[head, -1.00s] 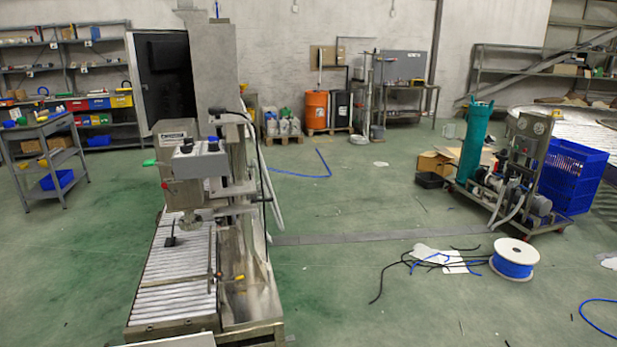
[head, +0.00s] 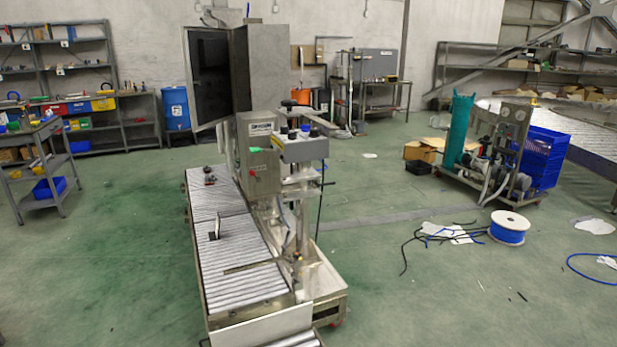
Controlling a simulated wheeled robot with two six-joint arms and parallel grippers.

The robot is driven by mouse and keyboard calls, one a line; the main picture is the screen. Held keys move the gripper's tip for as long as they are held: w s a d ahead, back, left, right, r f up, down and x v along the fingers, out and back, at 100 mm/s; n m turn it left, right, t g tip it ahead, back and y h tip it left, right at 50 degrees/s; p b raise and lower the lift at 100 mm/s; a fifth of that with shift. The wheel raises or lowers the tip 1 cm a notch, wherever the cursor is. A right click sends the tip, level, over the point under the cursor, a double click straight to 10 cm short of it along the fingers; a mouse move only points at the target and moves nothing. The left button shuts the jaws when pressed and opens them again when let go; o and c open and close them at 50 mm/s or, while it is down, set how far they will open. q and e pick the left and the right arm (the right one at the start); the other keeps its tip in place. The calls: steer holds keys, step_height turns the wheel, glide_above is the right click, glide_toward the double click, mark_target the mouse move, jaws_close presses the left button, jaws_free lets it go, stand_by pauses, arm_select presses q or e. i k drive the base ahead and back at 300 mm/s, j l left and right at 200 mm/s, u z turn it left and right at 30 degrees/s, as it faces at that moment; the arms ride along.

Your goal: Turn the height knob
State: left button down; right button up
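A grey machine (head: 257,150) with a roller conveyor (head: 232,245) stands left of the middle in the head view. A dark round knob (head: 288,103) shows behind and above the box. A thin black rod (head: 321,195) hangs down at the machine's right side. I cannot tell which of these parts is the height knob. Neither of my grippers is in view, and nothing of mine touches the machine.
A tall dark-fronted cabinet (head: 243,75) stands behind the machine. A small cart (head: 40,165) is at the left. A cable spool (head: 509,229) and loose cables lie on the floor at the right, near a pump cart (head: 490,165). Green floor is open on both sides.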

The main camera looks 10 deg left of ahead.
mark_target(289, 103)
steer(key=j, duration=0.65)
steer(key=k+j+z, duration=0.1)
steer(key=j, duration=0.55)
steer(key=k+j, duration=0.1)
steer(key=j, duration=0.55)
steer(key=j+z, duration=0.1)
steer(key=j, duration=0.5)
steer(key=i+j, duration=0.15)
steer(key=j, duration=0.35)
steer(key=i+j+z, duration=0.1)
steer(key=j, duration=0.4)
steer(key=i+j, duration=0.2)
steer(key=j, duration=0.3)
steer(key=i+j+z, duration=0.1)
steer(key=j, duration=0.4)
steer(key=i+j, duration=0.1)
steer(key=j, duration=0.4)
steer(key=i+j, duration=0.15)
steer(key=j, duration=0.4)
steer(key=i+j, duration=0.1)
steer(key=i, duration=0.3)
steer(key=i+j+z, duration=0.15)
steer(key=i, duration=0.3)
steer(key=i+j, duration=0.15)
steer(key=i, duration=0.25)
steer(key=l+z, duration=0.05)
